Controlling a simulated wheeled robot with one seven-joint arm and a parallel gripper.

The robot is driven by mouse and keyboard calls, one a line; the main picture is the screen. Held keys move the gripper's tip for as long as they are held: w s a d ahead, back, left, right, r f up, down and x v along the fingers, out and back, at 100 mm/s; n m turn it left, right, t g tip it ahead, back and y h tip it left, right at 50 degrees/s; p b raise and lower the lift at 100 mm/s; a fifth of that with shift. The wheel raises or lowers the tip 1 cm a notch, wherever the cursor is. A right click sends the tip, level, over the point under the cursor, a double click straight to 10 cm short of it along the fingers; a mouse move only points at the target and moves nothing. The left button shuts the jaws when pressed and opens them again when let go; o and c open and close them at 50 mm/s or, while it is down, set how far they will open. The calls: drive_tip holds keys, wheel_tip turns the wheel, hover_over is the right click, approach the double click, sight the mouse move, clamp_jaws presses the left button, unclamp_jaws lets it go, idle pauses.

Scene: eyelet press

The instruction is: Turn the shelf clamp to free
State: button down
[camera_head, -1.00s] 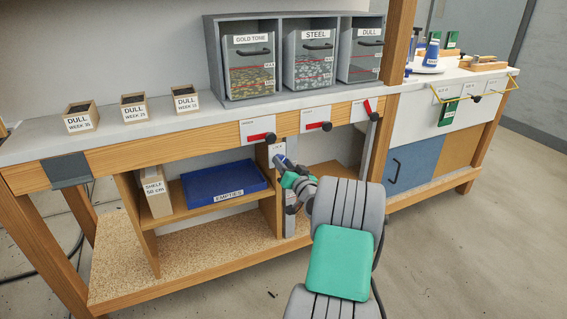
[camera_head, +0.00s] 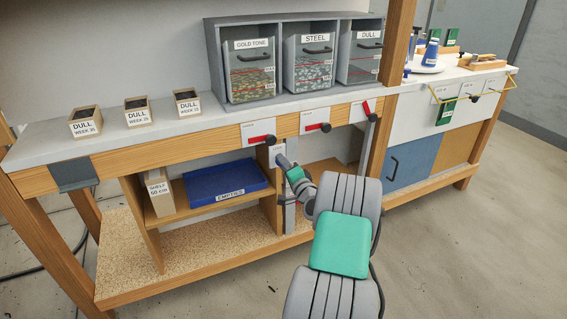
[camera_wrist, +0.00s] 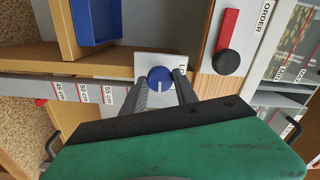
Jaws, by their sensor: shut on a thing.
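The shelf clamp knob (camera_wrist: 159,75) is round and blue with a white line, on a white plate (camera_wrist: 188,64) in the wrist view. In that view its white line points down, towards my gripper. Lettering on the plate is mostly hidden by a finger. My gripper (camera_wrist: 161,82) is shut on the knob, one finger on each side. In the head view my gripper (camera_head: 281,161) reaches the plate under the bench front, and the knob is hidden there. A metal rail (camera_wrist: 75,91) marked 45, 50 and 55 cm runs beside the knob.
A blue tray (camera_head: 225,193) marked EMPTIES lies on the lower shelf (camera_head: 190,213). A red lever with a black knob (camera_head: 270,140) sits on the bench front just above my gripper, with two more levers to its right. The floor in front is clear.

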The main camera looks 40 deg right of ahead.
drive_tip(key=shift+m, duration=0.3)
idle(0.4)
drive_tip(key=c, duration=0.9)
unclamp_jaws()
drive_tip(key=shift+c, duration=0.2)
drive_tip(key=p+v, duration=0.1)
drive_tip(key=v, duration=0.6)
drive_tip(key=shift+s, duration=0.4)
drive_tip(key=shift+a+r, duration=0.15)
drive_tip(key=shift+a, duration=0.1)
